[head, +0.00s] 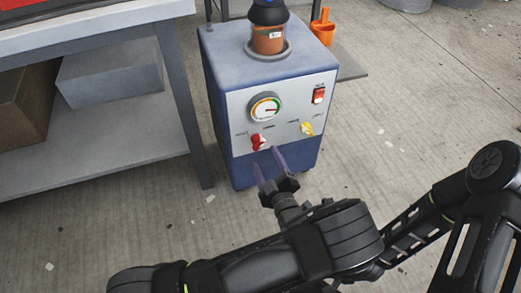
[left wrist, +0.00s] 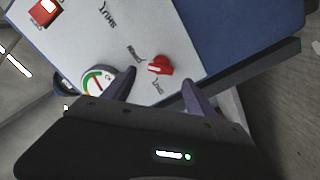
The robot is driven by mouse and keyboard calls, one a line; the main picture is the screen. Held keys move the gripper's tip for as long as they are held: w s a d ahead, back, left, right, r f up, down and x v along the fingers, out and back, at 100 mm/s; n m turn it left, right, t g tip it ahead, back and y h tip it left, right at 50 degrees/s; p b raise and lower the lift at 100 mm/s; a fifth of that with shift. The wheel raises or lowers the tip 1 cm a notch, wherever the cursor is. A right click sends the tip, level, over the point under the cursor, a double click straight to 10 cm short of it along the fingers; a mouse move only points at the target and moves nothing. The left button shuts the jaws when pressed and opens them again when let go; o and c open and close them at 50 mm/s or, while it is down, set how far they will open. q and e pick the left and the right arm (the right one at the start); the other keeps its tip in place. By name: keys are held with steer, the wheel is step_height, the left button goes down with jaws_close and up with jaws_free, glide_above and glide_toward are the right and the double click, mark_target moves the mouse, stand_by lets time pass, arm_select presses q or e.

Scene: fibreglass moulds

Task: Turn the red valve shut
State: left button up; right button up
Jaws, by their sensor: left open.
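The red valve (head: 258,142) is a small red handle on the pale front panel of a blue machine (head: 270,90), below the round gauge (head: 265,107). My left gripper (head: 269,165) is open in front of the lower panel, its fingers pointing up toward the valve. In the left wrist view the red valve (left wrist: 160,66) lies beyond and between the two fingertips of the left gripper (left wrist: 159,76), with no contact that I can make out. Labels beside the valve are too small to read surely. My right gripper is not in view.
A yellow valve (head: 307,128) and a red switch (head: 319,95) sit to the right on the same panel. A workbench with a lower shelf (head: 110,155) stands on the left. An orange container (head: 322,30) is behind the machine. Floor to the right is open.

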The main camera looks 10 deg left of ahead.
mark_target(260, 147)
arm_select(q)
steer(key=b+x, duration=0.1)
steer(key=x, duration=0.3)
steer(key=shift+a+f, duration=0.1)
steer(key=shift+f, duration=0.1)
steer(key=shift+w+a+r+b, duration=0.15)
steer(key=shift+w+a+b, duration=0.2)
steer(key=shift+w, duration=0.25)
steer(key=c, duration=1.4)
